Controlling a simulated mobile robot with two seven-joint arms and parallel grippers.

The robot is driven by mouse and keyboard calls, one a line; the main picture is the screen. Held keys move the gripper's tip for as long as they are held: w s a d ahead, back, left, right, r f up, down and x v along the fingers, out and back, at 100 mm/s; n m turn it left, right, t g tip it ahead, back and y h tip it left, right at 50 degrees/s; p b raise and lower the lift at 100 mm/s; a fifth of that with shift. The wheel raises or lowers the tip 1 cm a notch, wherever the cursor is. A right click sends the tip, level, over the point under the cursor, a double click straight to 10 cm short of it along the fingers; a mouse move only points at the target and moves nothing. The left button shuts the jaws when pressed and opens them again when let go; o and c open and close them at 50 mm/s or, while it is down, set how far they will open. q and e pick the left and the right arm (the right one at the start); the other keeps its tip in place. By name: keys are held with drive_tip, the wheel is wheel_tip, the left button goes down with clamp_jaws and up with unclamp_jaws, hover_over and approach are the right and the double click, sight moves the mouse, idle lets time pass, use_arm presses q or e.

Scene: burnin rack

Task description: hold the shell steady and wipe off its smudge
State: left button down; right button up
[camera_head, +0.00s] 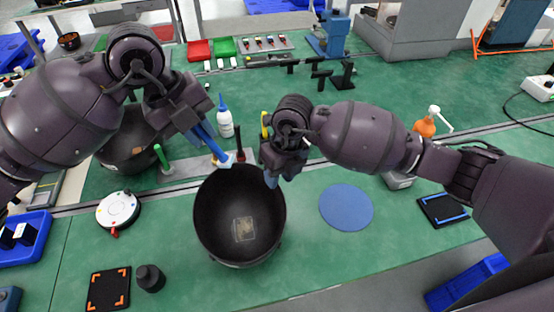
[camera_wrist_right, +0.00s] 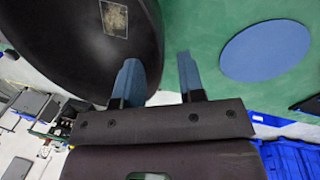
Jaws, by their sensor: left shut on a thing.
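The shell (camera_head: 215,225) is a dark round bowl standing open side up on the green bench. Its smudge (camera_head: 244,229) is a pale tan patch on the inner bottom; it also shows in the right wrist view (camera_wrist_right: 114,18). My right gripper (camera_head: 271,180) is at the shell's right rim. In the right wrist view its two blue fingers (camera_wrist_right: 158,75) stand apart, one over the shell and one outside its wall.
A blue round mat (camera_head: 346,207) lies right of the shell. A white dial disc (camera_head: 118,209) and a dark knob (camera_head: 150,278) are to its left. Upright coloured handles, including a green one (camera_head: 161,157), stand behind it. A second dark bowl (camera_head: 128,150) is under my left arm.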

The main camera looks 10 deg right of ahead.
sight(274, 201)
drive_tip(key=f, duration=0.4)
drive_tip(key=a+f, duration=0.1)
drive_tip(key=f, duration=0.1)
drive_tip(key=shift+s+f, duration=0.2)
drive_tip(key=shift+s, duration=0.05)
clamp_jaws()
idle(1.0)
